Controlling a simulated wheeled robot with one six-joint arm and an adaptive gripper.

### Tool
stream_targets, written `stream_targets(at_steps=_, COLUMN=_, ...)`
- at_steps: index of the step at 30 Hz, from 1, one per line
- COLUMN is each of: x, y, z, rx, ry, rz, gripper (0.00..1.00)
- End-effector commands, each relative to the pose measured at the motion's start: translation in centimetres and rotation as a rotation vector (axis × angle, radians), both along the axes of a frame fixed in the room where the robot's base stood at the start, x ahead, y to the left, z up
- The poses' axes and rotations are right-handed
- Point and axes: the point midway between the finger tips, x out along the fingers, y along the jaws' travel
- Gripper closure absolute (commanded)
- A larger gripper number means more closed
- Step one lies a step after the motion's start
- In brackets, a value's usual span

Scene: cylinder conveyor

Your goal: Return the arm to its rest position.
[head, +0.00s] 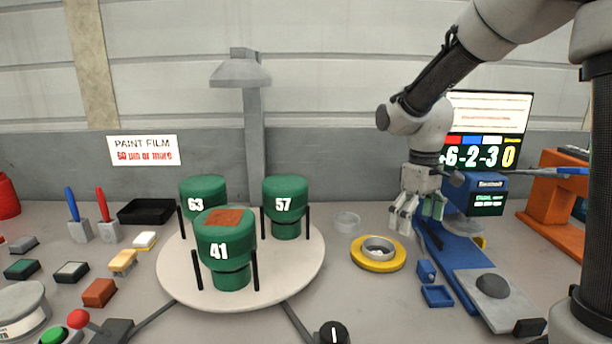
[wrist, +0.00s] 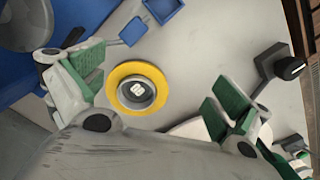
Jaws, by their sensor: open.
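My gripper (head: 420,207) hangs at the right of the bench, in front of the blue device and to the right of the yellow ring. In the wrist view my gripper (wrist: 160,100) has its green-padded fingers spread wide apart with nothing between them but the view down to the bench. The yellow ring (head: 367,263) with a grey cup in it sits on the bench below and left of my gripper. It also shows in the wrist view (wrist: 117,80), with a small white piece marked in black inside the cup.
Green cylinders numbered 63 (head: 203,192), 57 (head: 284,207) and 41 (head: 224,240) stand on a round white turntable (head: 180,280). A blue stand (head: 450,255) and an orange stand (head: 552,210) are at the right. A display (head: 485,150) stands behind my arm. Small blocks lie at the left.

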Motion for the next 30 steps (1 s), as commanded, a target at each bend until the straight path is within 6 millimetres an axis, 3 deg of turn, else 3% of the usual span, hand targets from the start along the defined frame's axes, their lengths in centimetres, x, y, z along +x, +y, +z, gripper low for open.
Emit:
stream_targets(at_steps=6, x=-8.0, y=-4.2, z=3.9, rx=0.016, ry=-0.086, rz=-0.288, gripper=0.0)
stream_targets(at_steps=15, x=-17.6, y=-8.4, z=6.6, rx=0.07, ry=-0.267, rz=-0.507, gripper=0.0)
stream_targets(at_steps=21, x=-19.9, y=-9.7, z=8.4, rx=0.101, ry=-0.389, rz=-0.554, gripper=0.0)
stream_targets(at_steps=30, x=-20.3, y=-10.0, z=9.3, rx=0.108, ry=-0.427, rz=-0.57, gripper=0.0)
